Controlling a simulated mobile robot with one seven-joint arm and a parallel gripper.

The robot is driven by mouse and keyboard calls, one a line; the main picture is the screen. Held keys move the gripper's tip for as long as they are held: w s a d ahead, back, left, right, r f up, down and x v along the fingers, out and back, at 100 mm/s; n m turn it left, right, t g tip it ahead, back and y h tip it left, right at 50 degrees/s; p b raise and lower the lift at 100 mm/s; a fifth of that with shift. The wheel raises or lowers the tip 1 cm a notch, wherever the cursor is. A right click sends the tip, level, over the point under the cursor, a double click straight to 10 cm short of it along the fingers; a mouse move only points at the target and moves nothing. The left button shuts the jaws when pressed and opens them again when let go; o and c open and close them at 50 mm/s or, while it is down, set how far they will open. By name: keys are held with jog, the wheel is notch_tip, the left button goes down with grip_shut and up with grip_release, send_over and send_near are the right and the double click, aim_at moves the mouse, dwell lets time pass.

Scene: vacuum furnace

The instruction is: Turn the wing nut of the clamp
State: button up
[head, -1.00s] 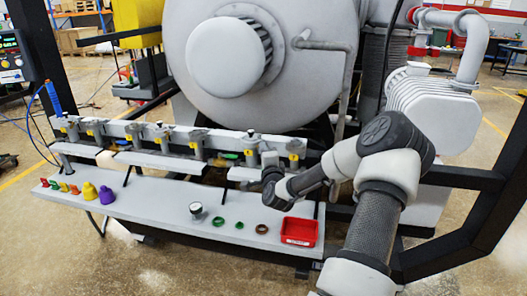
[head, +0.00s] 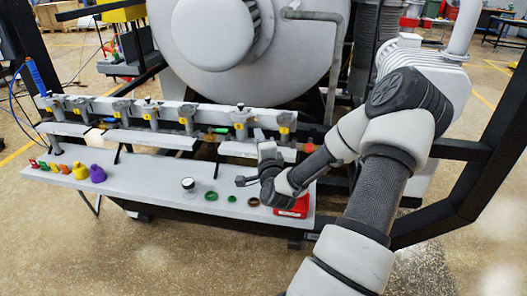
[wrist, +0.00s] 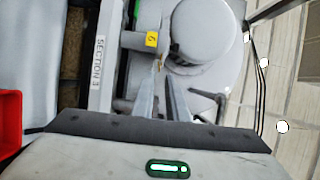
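In the head view, a row of grey clamps with yellow tags lines the long rail. The rightmost clamp (head: 285,122) and its left neighbour (head: 240,118) are the closest to my gripper (head: 258,133). In the wrist view, a grey clamp part with a yellow number tag (wrist: 151,40) sits beyond my gripper's fingertips (wrist: 159,72), beside a large pale round body. My two fingers show a narrow gap with nothing clearly between them. Which part is the wing nut is too small to tell; I cannot tell whether the fingertips touch the clamp.
A white shelf (head: 140,182) below the rail carries a red tray (head: 293,209), green and brown rings, a round knob-like piece (head: 188,184) and several coloured pieces. A "SECTION 3" label (wrist: 101,60) shows in the wrist view. The big furnace vessel (head: 255,70) stands behind the rail.

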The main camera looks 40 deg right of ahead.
jog(key=v, duration=0.8)
jog(key=shift+w, duration=0.1)
